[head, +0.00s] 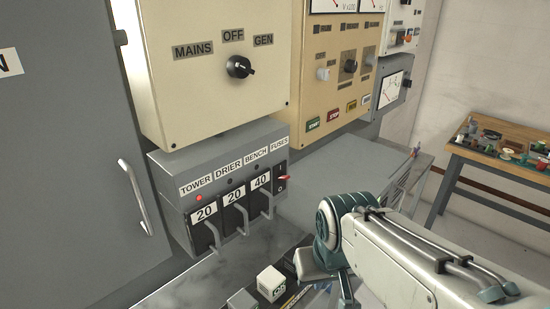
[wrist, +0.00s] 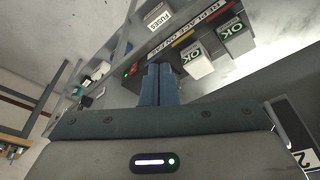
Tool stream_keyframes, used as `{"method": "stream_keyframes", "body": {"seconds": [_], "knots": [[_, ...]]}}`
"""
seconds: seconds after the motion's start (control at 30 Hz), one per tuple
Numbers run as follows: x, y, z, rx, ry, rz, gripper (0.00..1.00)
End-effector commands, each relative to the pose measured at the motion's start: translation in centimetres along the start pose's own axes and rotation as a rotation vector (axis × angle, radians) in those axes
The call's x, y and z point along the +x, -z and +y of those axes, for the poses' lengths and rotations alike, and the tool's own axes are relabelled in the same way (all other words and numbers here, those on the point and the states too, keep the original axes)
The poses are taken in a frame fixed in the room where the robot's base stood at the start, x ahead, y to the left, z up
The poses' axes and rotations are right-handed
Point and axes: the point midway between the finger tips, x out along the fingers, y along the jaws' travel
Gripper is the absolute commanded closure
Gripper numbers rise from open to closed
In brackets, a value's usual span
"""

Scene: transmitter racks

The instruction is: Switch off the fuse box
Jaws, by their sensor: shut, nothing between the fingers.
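The grey fuse box (head: 235,165) hangs below the cream MAINS/OFF/GEN panel in the head view. Its front carries labels TOWER, DRIER, BENCH and FUSES, and black fuse blocks marked 20, 20 and 40 with grey handles. A small red lamp (head: 199,199) glows under TOWER. A red switch (head: 285,178) sits at the box's right end, between the I and O marks. In the wrist view my gripper (wrist: 159,70) has its fingers together and empty. In the head view my arm is at the lower right, with the fingertips not clearly visible, below and right of the box.
A box marked FUSES (wrist: 157,16) and white blocks marked OK (wrist: 231,28) show in the wrist view. A grey cabinet door (head: 70,150) stands at left. A cluttered wooden bench (head: 510,180) stands at right. Open floor lies before the bench.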

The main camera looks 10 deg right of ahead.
Motion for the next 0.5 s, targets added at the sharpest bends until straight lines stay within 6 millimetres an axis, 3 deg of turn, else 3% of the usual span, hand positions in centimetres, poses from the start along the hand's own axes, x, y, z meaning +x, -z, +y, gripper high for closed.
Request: {"method": "stream_keyframes", "body": {"seconds": [0.17,0.27,0.5], "knots": [[-1.8,3.3,-0.2,-0.051,0.018,-0.003,1.00],[-3.7,7.5,-0.2,-0.121,0.042,-0.006,1.00],[-7.8,19.4,0.2,-0.356,0.112,0.002,1.00]]}}
